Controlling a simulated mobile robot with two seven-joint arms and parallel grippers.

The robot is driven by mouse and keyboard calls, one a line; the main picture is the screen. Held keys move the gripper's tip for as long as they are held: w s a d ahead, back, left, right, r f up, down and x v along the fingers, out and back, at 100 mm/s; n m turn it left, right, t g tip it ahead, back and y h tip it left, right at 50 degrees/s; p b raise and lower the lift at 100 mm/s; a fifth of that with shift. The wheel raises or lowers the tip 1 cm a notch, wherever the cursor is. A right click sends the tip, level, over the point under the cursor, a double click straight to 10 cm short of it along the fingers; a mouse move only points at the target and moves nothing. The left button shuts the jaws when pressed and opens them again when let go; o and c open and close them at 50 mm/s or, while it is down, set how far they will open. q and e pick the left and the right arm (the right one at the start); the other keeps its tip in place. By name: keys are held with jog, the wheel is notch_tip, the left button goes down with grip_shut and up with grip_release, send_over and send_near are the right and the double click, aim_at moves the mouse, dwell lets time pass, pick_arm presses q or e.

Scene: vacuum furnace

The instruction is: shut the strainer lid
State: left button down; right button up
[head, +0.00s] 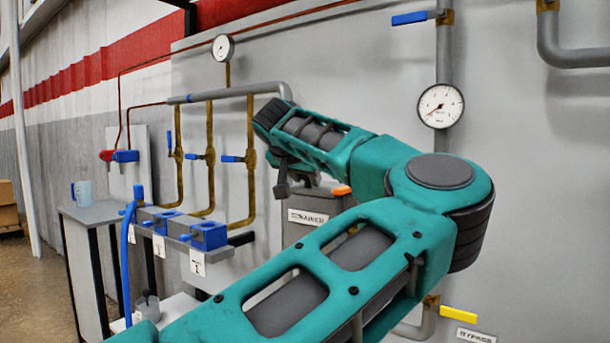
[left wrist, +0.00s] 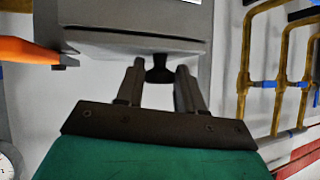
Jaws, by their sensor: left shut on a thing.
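The strainer (head: 305,203) is a grey box with a name label, standing at the wall behind my left arm. In the left wrist view its lid (left wrist: 110,46) is a pale grey slab at the strainer body (left wrist: 125,14), with a small black knob (left wrist: 159,72). My left gripper (left wrist: 158,86) is shut on the knob, with one finger on each side of it. In the head view the left gripper (head: 283,184) is dark and partly hidden at the strainer's top. My arm covers much of the strainer, so the lid's angle is hard to tell. My right gripper is not in view.
An orange handle (head: 341,190) sits close beside the gripper at the strainer. Brass pipes with blue valve handles (head: 232,159) rise to the left. A bench (head: 90,212) with a cup (head: 82,193) stands further left. A gauge (head: 440,106) hangs on the right.

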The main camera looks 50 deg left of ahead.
pick_arm(q)
jog(key=shift+s+f, duration=0.1)
jog(key=shift+f, duration=0.6)
jog(key=c, duration=0.7)
grip_release()
jog(key=shift+c, duration=0.2)
jog(key=shift+r, duration=0.1)
jog(key=shift+s+d+r, duration=0.3)
jog(key=shift+s+r, duration=0.05)
jog(key=shift+s, duration=0.05)
jog(key=p+v, duration=0.2)
jog(key=v, duration=1)
jog(key=shift+r, duration=0.5)
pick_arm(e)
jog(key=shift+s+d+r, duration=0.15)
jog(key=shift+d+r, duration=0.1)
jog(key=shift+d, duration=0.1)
pick_arm(q)
jog(key=shift+a, duration=0.2)
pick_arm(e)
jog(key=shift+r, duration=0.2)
